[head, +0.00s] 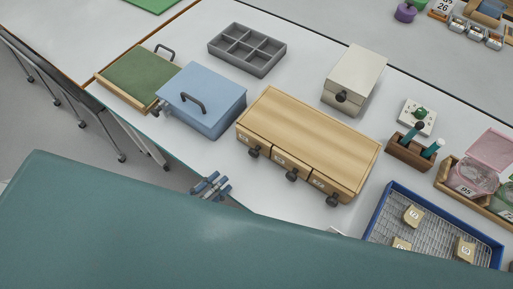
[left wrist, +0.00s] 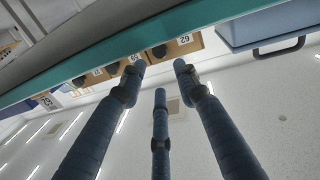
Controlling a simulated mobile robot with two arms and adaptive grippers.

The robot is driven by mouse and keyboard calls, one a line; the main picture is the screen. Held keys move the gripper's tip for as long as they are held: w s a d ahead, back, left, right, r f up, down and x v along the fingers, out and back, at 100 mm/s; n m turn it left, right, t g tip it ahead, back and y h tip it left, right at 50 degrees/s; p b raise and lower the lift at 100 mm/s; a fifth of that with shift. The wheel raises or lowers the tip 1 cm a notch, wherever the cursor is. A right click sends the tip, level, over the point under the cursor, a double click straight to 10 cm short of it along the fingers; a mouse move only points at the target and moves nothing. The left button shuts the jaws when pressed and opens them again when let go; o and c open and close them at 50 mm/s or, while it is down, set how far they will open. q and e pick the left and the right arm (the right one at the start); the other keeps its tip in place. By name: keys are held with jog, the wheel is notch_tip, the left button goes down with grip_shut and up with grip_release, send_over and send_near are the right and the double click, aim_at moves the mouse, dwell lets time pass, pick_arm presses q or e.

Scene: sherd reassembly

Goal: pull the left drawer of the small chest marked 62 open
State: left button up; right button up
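The small wooden chest (head: 318,135) stands on the table with a row of drawers, each with a dark knob, facing the front edge. Its left drawer (head: 262,140) looks shut, with its knob (head: 254,152) sticking out. In the left wrist view the left drawer's front (left wrist: 178,46) carries the label 62, and its dark knob (left wrist: 159,51) shows beyond the fingertips. My left gripper (head: 213,186) is at the table's front edge, left of and in front of the chest, apart from the knob. Its blue fingers (left wrist: 162,80) are spread and empty. My right gripper is not in view.
A blue box with a handle (head: 225,104) stands left of the chest, beside a green-topped box (head: 140,75). Behind are a grey divided tray (head: 240,63) and a pale box (head: 356,73). A blue-rimmed basket (head: 382,205) is at right. Clear table lies before the chest.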

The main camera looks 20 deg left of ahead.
aim_at(252, 155)
pick_arm(q)
jog(key=shift+w+d, duration=0.25)
jog(key=shift+w, duration=0.25)
jog(key=p+x, duration=0.1)
jog(key=x, duration=0.8)
jog(key=shift+w+d+p, duration=0.2)
jog(key=shift+w+p, duration=0.1)
jog(key=shift+p, duration=0.05)
grip_shut()
